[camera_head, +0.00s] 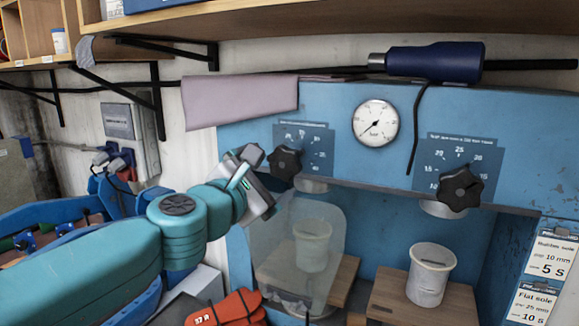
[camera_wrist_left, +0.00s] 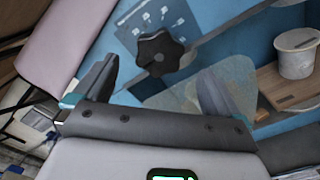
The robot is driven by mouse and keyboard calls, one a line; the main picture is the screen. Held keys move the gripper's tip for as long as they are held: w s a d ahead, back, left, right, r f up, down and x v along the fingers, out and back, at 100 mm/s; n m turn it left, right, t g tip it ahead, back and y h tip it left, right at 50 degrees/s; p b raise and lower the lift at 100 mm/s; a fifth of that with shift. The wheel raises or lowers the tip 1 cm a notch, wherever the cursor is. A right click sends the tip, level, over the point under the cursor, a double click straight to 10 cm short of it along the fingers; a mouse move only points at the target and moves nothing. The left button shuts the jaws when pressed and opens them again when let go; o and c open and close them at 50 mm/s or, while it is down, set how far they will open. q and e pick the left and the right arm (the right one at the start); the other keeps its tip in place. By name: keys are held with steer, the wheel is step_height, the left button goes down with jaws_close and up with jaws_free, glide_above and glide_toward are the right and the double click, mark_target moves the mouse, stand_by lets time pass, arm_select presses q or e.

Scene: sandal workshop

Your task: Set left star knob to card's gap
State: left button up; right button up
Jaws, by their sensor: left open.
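The left star knob (camera_head: 284,163), black and lobed, sits on a blue dial plate (camera_head: 318,152) with white numbers too small to read surely. It also shows in the left wrist view (camera_wrist_left: 160,54), beyond the fingertips. My left gripper (camera_head: 268,178) is open and empty, just left of the knob and apart from it in the left wrist view (camera_wrist_left: 157,72). Two cards hang at the right edge: an upper card (camera_head: 551,258) reading 10 mm and 5 s, and a lower card (camera_head: 533,302) for a flat sole reading 25 mm and 10 s. My right gripper is out of view.
A second star knob (camera_head: 461,188) and a round gauge (camera_head: 375,123) are on the blue press. A clear shield (camera_head: 322,222) hangs below the left knob, before a white pot (camera_head: 313,252). Another pot (camera_head: 430,274) stands at right. A pink cloth (camera_head: 240,100) hangs above.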

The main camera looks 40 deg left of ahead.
mark_target(284, 162)
arm_select(q)
steer(key=x, duration=0.9)
steer(key=shift+w+a+f, duration=0.1)
steer(key=shift+w+f, duration=0.05)
steer(key=shift+s+d+r, duration=0.2)
steer(key=shift+s+d, duration=0.05)
steer(key=shift+s, duration=0.15)
steer(key=shift+c, duration=0.6)
steer(key=c, duration=0.8)
